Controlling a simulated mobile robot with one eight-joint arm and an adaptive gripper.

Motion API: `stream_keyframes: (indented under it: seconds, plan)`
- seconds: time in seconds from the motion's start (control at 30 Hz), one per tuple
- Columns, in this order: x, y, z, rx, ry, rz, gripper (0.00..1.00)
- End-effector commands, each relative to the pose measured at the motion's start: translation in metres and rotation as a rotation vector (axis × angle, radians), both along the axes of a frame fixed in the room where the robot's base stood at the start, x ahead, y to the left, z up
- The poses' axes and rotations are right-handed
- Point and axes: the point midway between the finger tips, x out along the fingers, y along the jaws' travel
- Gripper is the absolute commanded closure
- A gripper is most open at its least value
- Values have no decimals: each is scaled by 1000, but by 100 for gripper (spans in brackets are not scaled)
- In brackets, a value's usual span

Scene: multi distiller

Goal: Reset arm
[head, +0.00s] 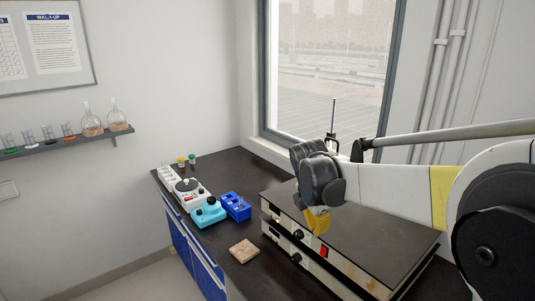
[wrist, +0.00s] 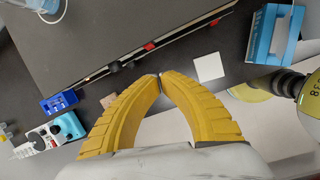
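My gripper (head: 317,222) shows in the head view as a yellow tip below my dark wrist, in front of the hot plate unit (head: 370,235). In the wrist view, its two yellow fingers (wrist: 160,76) curve in and their tips meet, with nothing seen between them. It looks shut and empty. My arm reaches in from the right of the head view, and the wrist hangs over the unit's front side. Whether the fingertips touch anything below cannot be told, but they look raised.
A blue rack (head: 236,206), a teal device (head: 208,212) and a white device (head: 187,193) stand on the dark bench left of the unit. A tan block (head: 244,251) lies at the front. In the wrist view, a light-blue box (wrist: 274,35) and a white square (wrist: 208,67) lie to the right.

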Motion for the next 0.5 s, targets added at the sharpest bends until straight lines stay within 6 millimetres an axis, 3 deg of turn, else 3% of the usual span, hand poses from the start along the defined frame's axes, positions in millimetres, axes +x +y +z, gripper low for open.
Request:
stream_keyframes:
  seconds: [0.03, 0.23, 0.37, 0.5]
  plan:
    - [-20, -5, 7, 39, -42, -102, 100]
    - [-99, -19, 27, 266, -230, -612, 100]
    - [-151, -24, 24, 438, -328, -947, 100]
    - [-201, -27, 8, 634, -405, -1293, 100]
